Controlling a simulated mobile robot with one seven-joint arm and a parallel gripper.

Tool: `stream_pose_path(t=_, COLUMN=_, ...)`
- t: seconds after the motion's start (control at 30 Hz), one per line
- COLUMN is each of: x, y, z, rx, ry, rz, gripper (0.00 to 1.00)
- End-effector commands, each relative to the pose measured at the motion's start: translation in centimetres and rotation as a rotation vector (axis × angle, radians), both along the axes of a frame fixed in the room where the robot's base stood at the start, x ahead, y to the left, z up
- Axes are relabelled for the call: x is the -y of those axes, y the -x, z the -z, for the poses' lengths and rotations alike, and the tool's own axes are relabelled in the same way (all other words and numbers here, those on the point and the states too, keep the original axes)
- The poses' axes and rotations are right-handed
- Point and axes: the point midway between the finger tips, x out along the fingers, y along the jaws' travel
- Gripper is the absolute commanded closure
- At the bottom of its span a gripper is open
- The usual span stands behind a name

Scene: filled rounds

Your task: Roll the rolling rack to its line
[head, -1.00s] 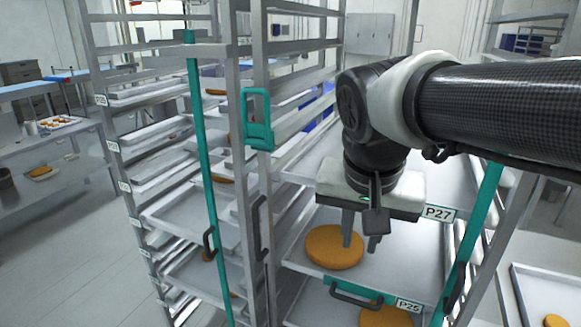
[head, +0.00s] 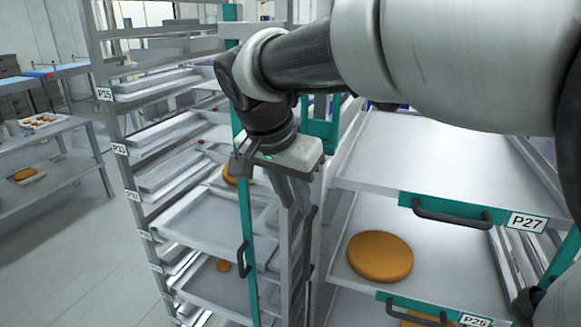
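Tall metal racks fill the middle. The left rack (head: 118,180) has labelled levels with trays and a teal upright (head: 246,215) with a dark handle. To its right stands a rack section with a shelf labelled P27 (head: 450,165). I cannot tell which of them is the rolling rack; wheels are out of view. My gripper (head: 293,192) points down in front of the grey posts between the two sections. Its fingers blend with the posts, so their opening and any contact are unclear. No floor line is visible.
A round orange-brown cake (head: 380,257) lies on the tray below P27. A teal latch (head: 321,128) sits behind my arm, partly hidden. A worktable (head: 55,170) with baked goods stands at the left. Bare floor (head: 70,255) shows between it and the left rack.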

Motion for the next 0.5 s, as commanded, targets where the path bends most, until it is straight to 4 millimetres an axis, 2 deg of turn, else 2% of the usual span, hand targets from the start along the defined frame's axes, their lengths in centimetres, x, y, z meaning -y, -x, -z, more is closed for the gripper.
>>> stream_pose_path(t=0.17, x=0.5, y=-0.6, z=2.0, rx=-0.002, ry=0.001, rz=0.002, gripper=0.78)
stream_pose_path(t=0.5, x=2.1, y=-2.9, z=8.8, rx=-0.005, ry=0.003, rz=0.001, gripper=0.78)
